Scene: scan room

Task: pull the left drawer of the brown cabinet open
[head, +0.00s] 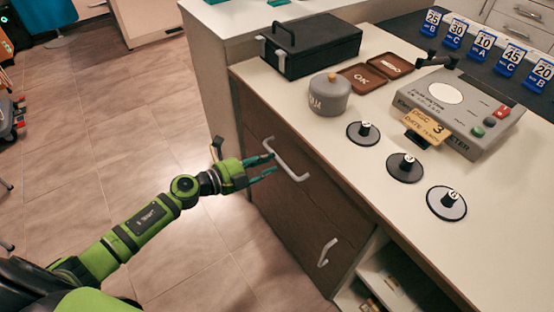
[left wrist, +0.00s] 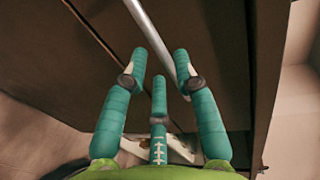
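The brown cabinet (head: 256,118) stands under a pale counter. Its left drawer (head: 325,195) has a pale bar handle (head: 292,168) and looks shut. My left gripper (head: 268,167) is at this handle, with its teal fingers pointing at the drawer front. In the left wrist view the fingers (left wrist: 160,68) are apart, and the handle (left wrist: 152,32) runs slantwise between them. I cannot tell whether any finger touches it. My right gripper is not in view.
A second handle (head: 327,252) sits lower on the cabinet front, beside an open shelf (head: 385,280). On the counter stand a black box (head: 312,45), a grey pot (head: 329,95), several round weights (head: 405,167) and a grey meter (head: 460,105).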

